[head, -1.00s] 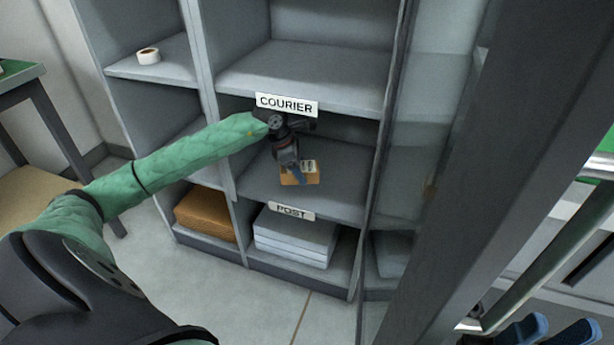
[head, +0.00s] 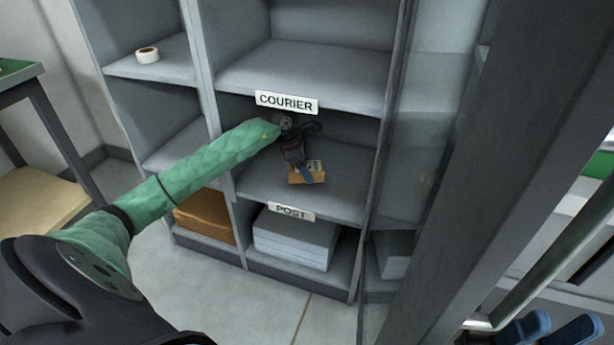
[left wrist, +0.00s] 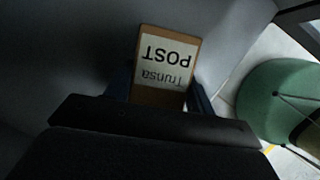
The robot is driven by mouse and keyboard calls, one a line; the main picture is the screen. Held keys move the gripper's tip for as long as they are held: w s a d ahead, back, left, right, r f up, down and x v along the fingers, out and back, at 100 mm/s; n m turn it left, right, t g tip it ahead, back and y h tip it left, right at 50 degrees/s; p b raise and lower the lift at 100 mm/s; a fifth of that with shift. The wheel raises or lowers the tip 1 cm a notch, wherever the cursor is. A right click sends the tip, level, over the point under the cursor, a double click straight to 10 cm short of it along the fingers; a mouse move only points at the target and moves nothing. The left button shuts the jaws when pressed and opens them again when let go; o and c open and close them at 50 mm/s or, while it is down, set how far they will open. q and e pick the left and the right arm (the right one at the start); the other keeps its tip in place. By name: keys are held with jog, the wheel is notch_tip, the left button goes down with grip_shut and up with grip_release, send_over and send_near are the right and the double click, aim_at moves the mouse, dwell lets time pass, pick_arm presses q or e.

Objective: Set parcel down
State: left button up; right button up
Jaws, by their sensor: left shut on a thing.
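The parcel (head: 306,177) is a small tan box with a white label. In the left wrist view the parcel (left wrist: 165,65) shows the label "Trunsa POST", upside down. My left gripper (head: 304,172) is shut on the parcel, with a blue finger over its near side. It holds the parcel in the bay above the POST sign (head: 291,212), over the grey shelf (head: 345,190). I cannot tell whether the parcel touches the shelf. My right gripper (head: 555,330) shows two blue fingertips at the bottom right, apart and with nothing seen between them.
The COURIER sign (head: 287,103) is on the shelf edge just above my arm. Below are a stack of white-grey packs (head: 296,240) and a brown box (head: 205,214). A tape roll (head: 147,55) sits on the upper left shelf. Upright dividers bound the bay on both sides.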

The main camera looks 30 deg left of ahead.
pick_arm(q)
jog(key=shift+w+f+b, duration=0.2)
jog(key=shift+f+b, duration=0.1)
jog(key=shift+f, duration=1.1)
jog(key=shift+f, duration=0.15)
jog(key=o, duration=1.1)
jog(key=shift+p+v, duration=0.75)
jog(key=shift+v, duration=3.15)
